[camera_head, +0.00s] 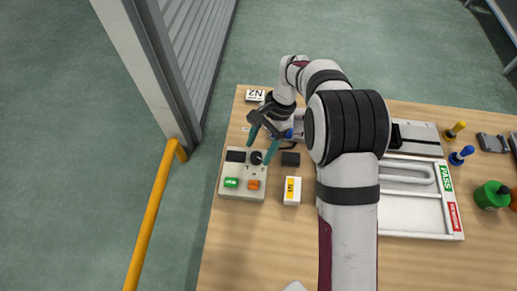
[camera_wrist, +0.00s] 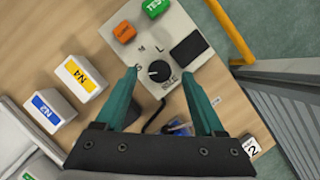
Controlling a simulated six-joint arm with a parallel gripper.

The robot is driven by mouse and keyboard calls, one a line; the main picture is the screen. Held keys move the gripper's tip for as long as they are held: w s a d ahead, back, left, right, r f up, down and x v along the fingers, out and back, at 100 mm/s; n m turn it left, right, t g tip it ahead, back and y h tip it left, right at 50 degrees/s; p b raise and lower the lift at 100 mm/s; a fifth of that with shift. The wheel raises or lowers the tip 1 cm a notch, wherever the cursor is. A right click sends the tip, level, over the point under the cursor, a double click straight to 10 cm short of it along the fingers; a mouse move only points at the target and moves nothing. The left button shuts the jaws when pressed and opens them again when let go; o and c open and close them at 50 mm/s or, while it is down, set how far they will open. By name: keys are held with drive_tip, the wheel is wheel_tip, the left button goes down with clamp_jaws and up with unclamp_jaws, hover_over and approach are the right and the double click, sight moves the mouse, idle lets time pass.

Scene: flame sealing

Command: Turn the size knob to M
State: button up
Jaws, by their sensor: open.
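The size knob (camera_wrist: 159,71) is a round black dial on the light grey control box (camera_wrist: 181,24). Letters S, M and L are printed around it, with a SIZE label beside it. A light mark on the knob seems to face the S side, but it is small. In the head view the knob (camera_head: 257,158) sits on the same box (camera_head: 226,192). My gripper (camera_wrist: 159,74) is open, its two teal fingers on either side of the knob with gaps visible. In the head view my gripper (camera_head: 261,148) hangs over the box; height above the knob is hard to tell.
The box also has a dark display (camera_wrist: 187,50), an orange button (camera_wrist: 124,31) and a green button (camera_wrist: 155,6). Blocks labelled N4 (camera_wrist: 82,78) and N2 (camera_wrist: 50,108) stand nearby. A white tray (camera_head: 410,235) lies right of my arm; a yellow rail (camera_head: 152,215) stands left.

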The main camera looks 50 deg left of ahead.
sight(256, 158)
drive_tip(key=shift+x, duration=1.05)
clamp_jaws()
drive_tip(key=m+y, duration=0.1)
drive_tip(key=m, duration=0.1)
drive_tip(key=m+y, duration=0.1)
drive_tip(key=m, duration=0.2)
drive_tip(key=shift+d+m+t, duration=0.2)
drive_tip(key=shift+m+t, duration=0.1)
drive_tip(key=m+t+y, duration=0.1)
drive_tip(key=m, duration=0.5)
drive_tip(key=shift+s+d+t+y, duration=0.1)
drive_tip(key=shift+t+y, duration=0.3)
